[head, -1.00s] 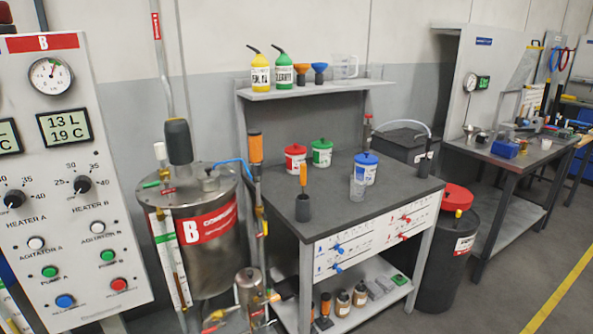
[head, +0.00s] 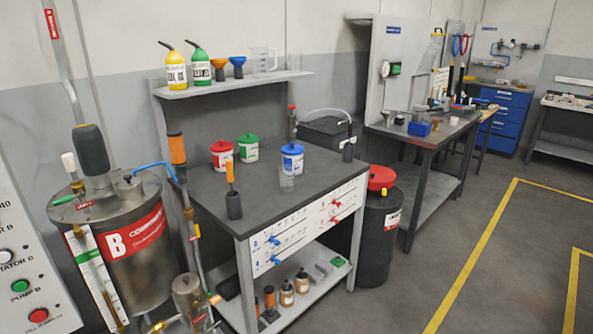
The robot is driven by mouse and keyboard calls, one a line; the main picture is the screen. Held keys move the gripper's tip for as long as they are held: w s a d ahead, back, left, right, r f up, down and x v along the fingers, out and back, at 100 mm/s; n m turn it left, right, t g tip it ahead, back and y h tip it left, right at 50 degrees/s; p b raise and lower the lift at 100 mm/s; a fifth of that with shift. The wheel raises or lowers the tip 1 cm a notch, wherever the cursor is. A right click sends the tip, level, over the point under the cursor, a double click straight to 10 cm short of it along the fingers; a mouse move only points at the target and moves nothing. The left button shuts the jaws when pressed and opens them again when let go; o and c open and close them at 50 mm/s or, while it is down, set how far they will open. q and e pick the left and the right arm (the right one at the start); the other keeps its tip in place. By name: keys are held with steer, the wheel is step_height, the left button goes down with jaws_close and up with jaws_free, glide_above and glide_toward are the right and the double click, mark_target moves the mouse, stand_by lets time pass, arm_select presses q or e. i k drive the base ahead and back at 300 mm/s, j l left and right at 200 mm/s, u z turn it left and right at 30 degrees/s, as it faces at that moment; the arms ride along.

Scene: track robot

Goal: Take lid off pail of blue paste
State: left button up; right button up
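The pail of blue paste (head: 292,162) is white with a blue label. It stands upright on the dark workbench (head: 215,215), right of the middle of its top. Its blue lid (head: 292,149) sits on top of it. A clear beaker (head: 287,180) stands just in front of the pail and covers a little of its lower left. Neither of my grippers is in view.
A red-lidded pail (head: 222,156) and a green-lidded pail (head: 248,148) stand to the left on the bench. An orange-handled tool stands in a dark holder (head: 233,205) near the front. A steel tank (head: 125,250) stands left. Open floor (head: 450,240) lies right.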

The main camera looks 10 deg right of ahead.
mark_target(292, 149)
steer(key=u, duration=0.2)
steer(key=i+l+u, duration=0.4)
steer(key=l+u, duration=0.25)
steer(key=i+l+u, duration=0.15)
steer(key=u, duration=0.15)
steer(key=l, duration=0.1)
